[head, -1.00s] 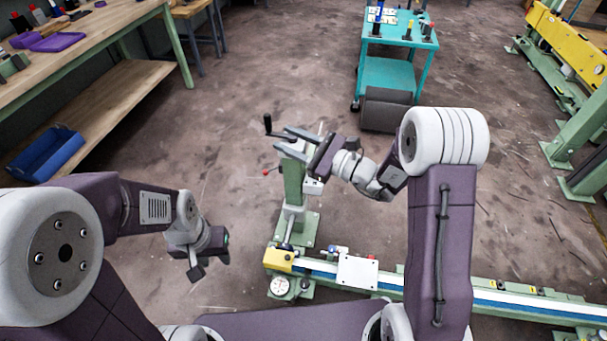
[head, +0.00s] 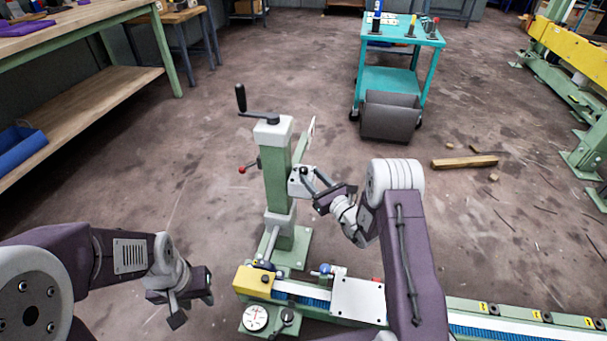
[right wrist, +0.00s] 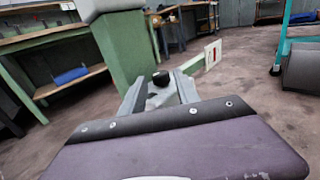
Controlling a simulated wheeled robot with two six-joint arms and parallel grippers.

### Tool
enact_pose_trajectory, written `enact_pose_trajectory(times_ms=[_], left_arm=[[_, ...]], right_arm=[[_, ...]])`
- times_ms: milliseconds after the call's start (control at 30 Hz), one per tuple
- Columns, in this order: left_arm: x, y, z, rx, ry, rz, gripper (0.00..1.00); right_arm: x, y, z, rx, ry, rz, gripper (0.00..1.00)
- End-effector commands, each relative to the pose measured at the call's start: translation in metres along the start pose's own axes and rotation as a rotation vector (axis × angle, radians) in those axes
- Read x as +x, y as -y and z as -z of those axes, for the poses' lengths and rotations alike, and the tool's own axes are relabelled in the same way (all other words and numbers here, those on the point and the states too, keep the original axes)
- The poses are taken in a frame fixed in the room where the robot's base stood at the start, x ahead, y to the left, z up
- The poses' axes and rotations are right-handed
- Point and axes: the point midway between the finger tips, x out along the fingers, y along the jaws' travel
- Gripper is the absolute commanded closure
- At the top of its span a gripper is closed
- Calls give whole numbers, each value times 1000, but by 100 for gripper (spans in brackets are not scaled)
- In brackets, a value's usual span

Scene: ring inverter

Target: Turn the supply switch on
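A white box with a black knob (right wrist: 161,78), which I take to be the supply switch, is fixed to the side of the green post; its pale face (head: 298,183) shows in the head view. My right gripper (head: 310,172) is beside this box with its fingers spread. In the right wrist view the knob appears between the two open fingers (right wrist: 160,92), and I cannot tell whether they touch it. My left gripper (head: 192,308) hangs at the lower left, away from the post; its finger opening is unclear.
The green post (head: 277,180) carries a black crank handle (head: 241,98) and a red-tipped lever (head: 243,170). A rail with a yellow block (head: 253,281), gauge (head: 255,318) and white plate (head: 358,300) lies in front. A teal cart (head: 397,72) and grey bin (head: 388,117) stand behind.

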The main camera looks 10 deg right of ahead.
Motion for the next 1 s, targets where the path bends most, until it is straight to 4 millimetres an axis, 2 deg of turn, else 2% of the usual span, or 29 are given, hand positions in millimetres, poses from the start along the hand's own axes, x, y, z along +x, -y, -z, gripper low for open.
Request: enact_pose_trajectory(times_ms=[33,233,367,567,600,733,1000], left_arm=[[13,0,-1,0,0,0,64],[28,1,-3,0,1,0,64],[30,1,-3,0,1,0,64],[29,1,-3,0,1,0,64],[29,1,-3,0,1,0,64],[29,1,-3,0,1,0,64],[29,1,-3,0,1,0,64]], right_arm=[[11,-2,5,-2,6,-4,62],[44,-1,4,-1,3,-2,62],[53,0,1,1,1,-1,62],[54,0,0,2,-1,0,62],[54,0,0,1,-1,0,65],[53,0,0,1,-1,0,100],[53,0,1,1,-1,-21,100]])
